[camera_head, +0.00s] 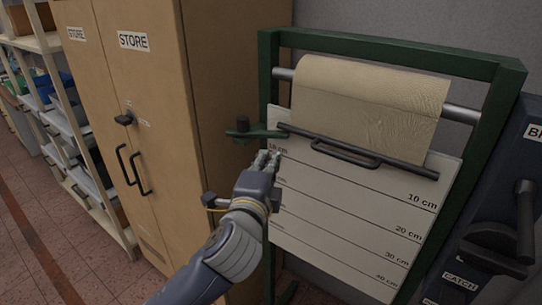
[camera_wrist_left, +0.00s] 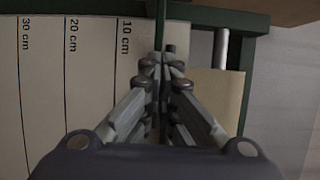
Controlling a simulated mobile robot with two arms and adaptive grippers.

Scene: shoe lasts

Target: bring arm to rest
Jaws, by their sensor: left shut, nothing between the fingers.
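My left gripper (camera_head: 268,158) reaches in from the bottom of the head view. It is shut and empty, in front of the left post of a green frame (camera_head: 400,42). Its fingers are also seen together in the left wrist view (camera_wrist_left: 165,70). The frame holds a roll of brown paper (camera_head: 370,85) on a metal bar. A dark bar with a handle (camera_head: 345,153) lies across the paper's lower part. Below it is a white board (camera_head: 340,215) marked in centimetres. My right gripper does not show.
A tan cabinet (camera_head: 165,70) labelled STORE stands left of the frame, with dark door handles. Shelves with bins (camera_head: 60,110) are farther left. A dark cabinet with a large handle (camera_head: 525,215) stands at the right. Tiled floor (camera_head: 50,240) shows at lower left.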

